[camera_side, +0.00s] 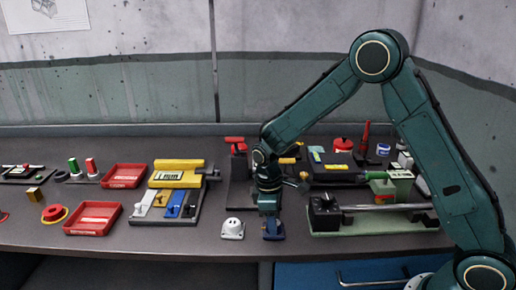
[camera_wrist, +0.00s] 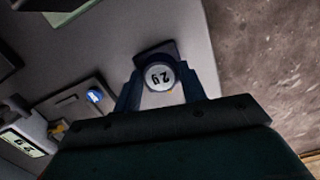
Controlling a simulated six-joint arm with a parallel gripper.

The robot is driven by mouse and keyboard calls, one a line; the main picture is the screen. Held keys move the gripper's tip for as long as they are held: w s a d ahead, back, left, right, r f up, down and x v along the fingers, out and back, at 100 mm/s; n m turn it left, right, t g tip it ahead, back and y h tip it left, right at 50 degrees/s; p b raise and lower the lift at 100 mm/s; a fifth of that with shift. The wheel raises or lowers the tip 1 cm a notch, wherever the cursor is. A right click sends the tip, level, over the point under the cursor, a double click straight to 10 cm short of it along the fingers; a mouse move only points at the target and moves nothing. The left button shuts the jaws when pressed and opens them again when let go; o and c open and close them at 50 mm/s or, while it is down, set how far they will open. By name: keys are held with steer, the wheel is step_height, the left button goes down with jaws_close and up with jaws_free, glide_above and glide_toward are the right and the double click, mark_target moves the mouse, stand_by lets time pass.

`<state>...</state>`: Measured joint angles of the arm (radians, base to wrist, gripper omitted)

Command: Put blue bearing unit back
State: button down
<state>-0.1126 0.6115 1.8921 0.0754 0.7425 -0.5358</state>
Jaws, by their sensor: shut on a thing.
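The blue bearing unit (camera_side: 273,231) is at the front edge of the table in the side view, directly below my gripper (camera_side: 269,205). My gripper points down and is shut on it. In the wrist view, a round pale face with dark markings (camera_wrist: 158,76) shows between the two fingers of my gripper (camera_wrist: 160,84), with a dark flat part (camera_wrist: 153,51) just beyond it. I cannot tell whether the unit touches the table. A white bearing unit (camera_side: 232,229) sits close to its left, apart from it.
A dark stand with a red top (camera_side: 236,143) is behind my gripper. A yellow-topped fixture with coloured pieces (camera_side: 178,180) and red trays (camera_side: 92,218) are left. A green-based fixture (camera_side: 375,222) is right. The table's front edge (camera_side: 180,252) is close.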

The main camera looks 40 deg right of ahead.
steer(key=shift+f, duration=0.1)
steer(key=c, duration=0.8)
jaws_free()
steer(key=r, duration=0.8)
steer(key=w+r, duration=0.1)
steer(key=r, duration=0.3)
steer(key=shift+w+a, duration=0.1)
steer(key=shift+a, duration=0.3)
steer(key=shift+r, duration=0.1)
